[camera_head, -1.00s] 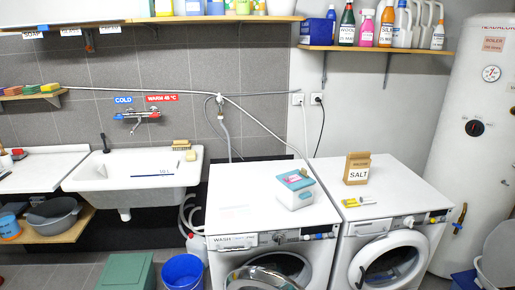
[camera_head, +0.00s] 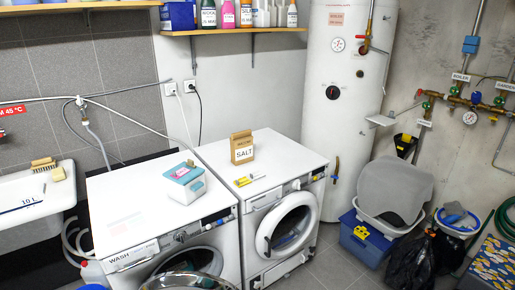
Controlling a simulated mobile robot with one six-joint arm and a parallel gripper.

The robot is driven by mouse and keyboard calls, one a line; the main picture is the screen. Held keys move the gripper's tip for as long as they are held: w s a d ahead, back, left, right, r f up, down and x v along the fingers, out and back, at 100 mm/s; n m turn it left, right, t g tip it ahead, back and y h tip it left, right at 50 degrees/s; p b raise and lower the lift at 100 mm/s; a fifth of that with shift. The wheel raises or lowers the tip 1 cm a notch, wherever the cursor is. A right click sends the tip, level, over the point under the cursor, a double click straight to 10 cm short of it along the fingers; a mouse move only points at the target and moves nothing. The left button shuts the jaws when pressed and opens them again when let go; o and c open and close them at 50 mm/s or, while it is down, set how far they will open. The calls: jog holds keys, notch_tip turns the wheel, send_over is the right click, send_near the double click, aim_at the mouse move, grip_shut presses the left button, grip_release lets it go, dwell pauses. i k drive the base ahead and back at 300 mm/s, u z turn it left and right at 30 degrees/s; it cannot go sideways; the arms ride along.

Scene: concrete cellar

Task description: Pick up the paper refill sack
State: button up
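The paper refill sack (camera_head: 242,147) is a small brown paper bag with a folded top and a white label reading SALT. It stands upright on top of the right white machine (camera_head: 285,155), towards the back middle. A marker-like yellow and white item (camera_head: 249,179) lies in front of it, apart from it. My gripper does not show in this view.
A teal and white box (camera_head: 185,184) sits on the left washing machine (camera_head: 120,208). A shelf (camera_head: 235,31) with bottles hangs above. The boiler (camera_head: 340,100) stands right of the machines. A blue crate (camera_head: 362,240) and black bags (camera_head: 400,262) occupy the floor at right.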

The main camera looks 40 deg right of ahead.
aim_at(241, 143)
jog(key=z, duration=1.1)
jog(key=k, duration=0.95)
jog(key=i, duration=0.85)
jog(key=z, duration=0.05)
